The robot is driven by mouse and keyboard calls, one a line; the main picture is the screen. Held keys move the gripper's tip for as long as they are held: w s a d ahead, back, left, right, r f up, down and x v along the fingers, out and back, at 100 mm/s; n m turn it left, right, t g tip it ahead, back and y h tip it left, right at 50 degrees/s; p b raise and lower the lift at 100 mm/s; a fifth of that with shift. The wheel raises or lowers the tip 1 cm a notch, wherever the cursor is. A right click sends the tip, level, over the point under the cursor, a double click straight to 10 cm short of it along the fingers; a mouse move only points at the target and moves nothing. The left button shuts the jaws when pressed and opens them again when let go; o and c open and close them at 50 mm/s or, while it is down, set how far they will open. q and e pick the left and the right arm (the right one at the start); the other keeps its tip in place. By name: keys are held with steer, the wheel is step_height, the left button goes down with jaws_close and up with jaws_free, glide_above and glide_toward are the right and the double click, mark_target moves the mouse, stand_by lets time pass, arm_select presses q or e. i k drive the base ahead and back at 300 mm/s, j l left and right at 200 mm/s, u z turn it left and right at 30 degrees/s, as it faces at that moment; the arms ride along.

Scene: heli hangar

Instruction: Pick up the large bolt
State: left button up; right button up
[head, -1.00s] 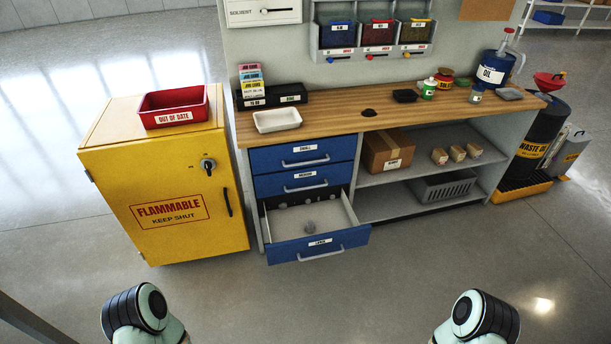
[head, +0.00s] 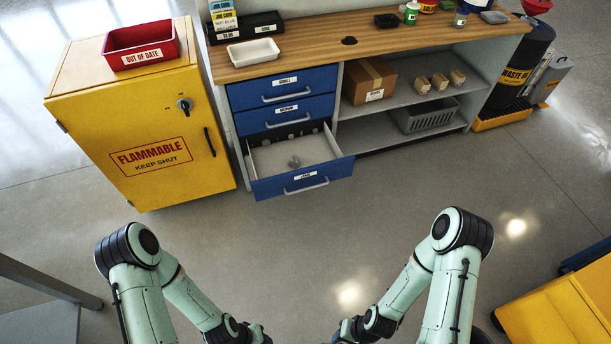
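The bottom blue drawer (head: 303,183), labelled LARGE, stands pulled open under the wooden workbench. A small grey piece, which looks like the large bolt (head: 295,161), lies on the drawer's pale floor near the middle. It is too small to make out its shape. Several dark round shapes show at the back of the drawer. My two arms come in at the bottom of the head view, well in front of the drawer. Both grippers are cut off below the frame, so neither their fingers nor what they hold can be seen.
A yellow flammable cabinet (head: 135,140) with a red bin (head: 141,46) stands left of the drawers. Open shelves with a cardboard box (head: 369,81) are at the right. A yellow cart (head: 555,305) is at the lower right. The floor before the drawer is clear.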

mark_target(294, 163)
steer(key=u, duration=0.45)
steer(key=i+l+u, duration=0.1)
steer(key=l+u, duration=0.15)
steer(key=u, duration=0.15)
steer(key=l+u, duration=0.25)
steer(key=u, duration=0.15)
steer(key=i+l+u, duration=0.1)
steer(key=l+u, duration=0.15)
steer(key=u, duration=0.15)
steer(key=l+u, duration=0.2)
steer(key=l, duration=0.35)
steer(key=k+l+u, duration=0.1)
steer(key=l+u, duration=0.15)
steer(key=l, duration=0.25)
steer(key=k+l, duration=0.1)
steer(key=l, duration=1)
steer(key=i+l, duration=0.15)
steer(key=i, duration=0.25)
steer(key=j+u, duration=0.05)
